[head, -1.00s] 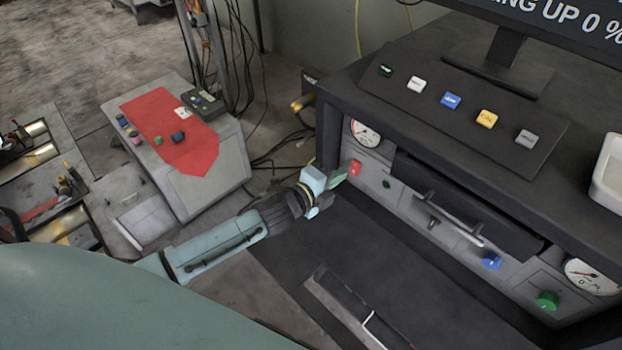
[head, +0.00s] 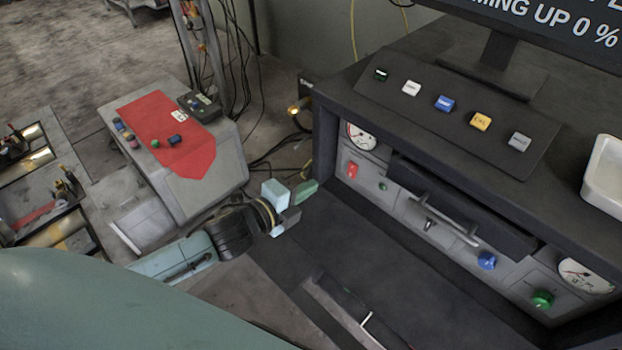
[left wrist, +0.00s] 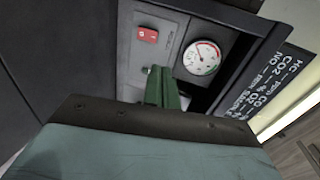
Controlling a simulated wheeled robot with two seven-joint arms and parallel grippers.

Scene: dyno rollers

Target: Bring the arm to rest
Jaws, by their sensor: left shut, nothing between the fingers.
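My left gripper (head: 305,191) shows in the head view at the end of my teal arm, which comes in from the lower left. Its green fingers are shut with nothing between them. They are apart from the front of the dark console (head: 480,205), to the left of its red switch (head: 351,170). In the left wrist view the shut green fingers (left wrist: 162,88) point toward the console, with the red switch (left wrist: 148,36) and a round gauge (left wrist: 201,57) beyond them. My right gripper is not in view.
The console carries a panel of several coloured buttons (head: 444,104), a drawer handle (head: 445,218), a blue knob (head: 486,260) and a green knob (head: 542,299). A white tray (head: 604,178) stands at the right. A grey cabinet with a red cloth (head: 165,125) stands at the left.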

